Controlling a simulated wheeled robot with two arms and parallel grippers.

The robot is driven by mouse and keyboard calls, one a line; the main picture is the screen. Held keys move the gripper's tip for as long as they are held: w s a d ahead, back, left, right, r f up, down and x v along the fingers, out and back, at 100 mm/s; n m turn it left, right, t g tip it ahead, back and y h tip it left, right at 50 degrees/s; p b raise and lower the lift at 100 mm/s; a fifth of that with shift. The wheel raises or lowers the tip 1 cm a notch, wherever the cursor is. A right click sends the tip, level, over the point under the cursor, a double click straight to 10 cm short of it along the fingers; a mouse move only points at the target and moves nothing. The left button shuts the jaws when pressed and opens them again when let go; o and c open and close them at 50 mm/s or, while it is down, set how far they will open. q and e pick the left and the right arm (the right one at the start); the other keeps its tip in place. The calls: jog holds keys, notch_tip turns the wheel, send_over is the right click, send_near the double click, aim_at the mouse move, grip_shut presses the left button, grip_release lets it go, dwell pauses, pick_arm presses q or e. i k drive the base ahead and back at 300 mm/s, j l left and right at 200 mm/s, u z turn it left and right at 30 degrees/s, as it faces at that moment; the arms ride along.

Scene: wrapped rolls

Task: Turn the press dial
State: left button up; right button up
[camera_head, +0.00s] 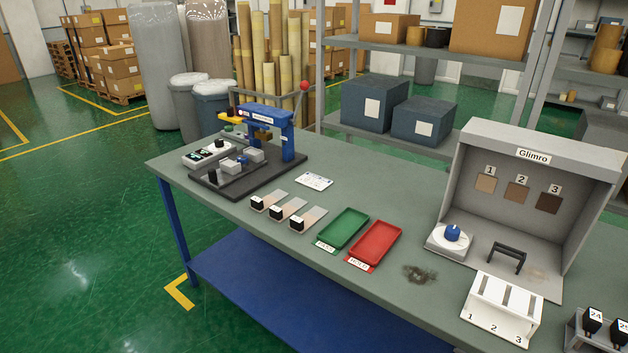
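A press (268,118) with a blue frame stands on a dark base plate (260,185) at the left end of the table. A lever with a red ball (304,85) rises at its right side. A grey control box (200,157) with small displays sits at the left of the press. A small black knob (219,143) stands on this box and looks like the press dial. Its setting is too small to read. Neither of my grippers is in view, and nothing touches the press.
The table (380,212) holds three sample strips with black blocks (275,213), a green tray (343,228), a red tray (374,242) and a white slotted rack (502,308). A grey Glimro booth (590,165) with a blue knob (452,233) stands right. Open floor (90,230) lies left.

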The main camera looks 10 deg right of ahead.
aim_at(218, 143)
jog(key=i+j+z, duration=0.5)
jog(key=i+j, duration=0.2)
jog(key=i, duration=0.1)
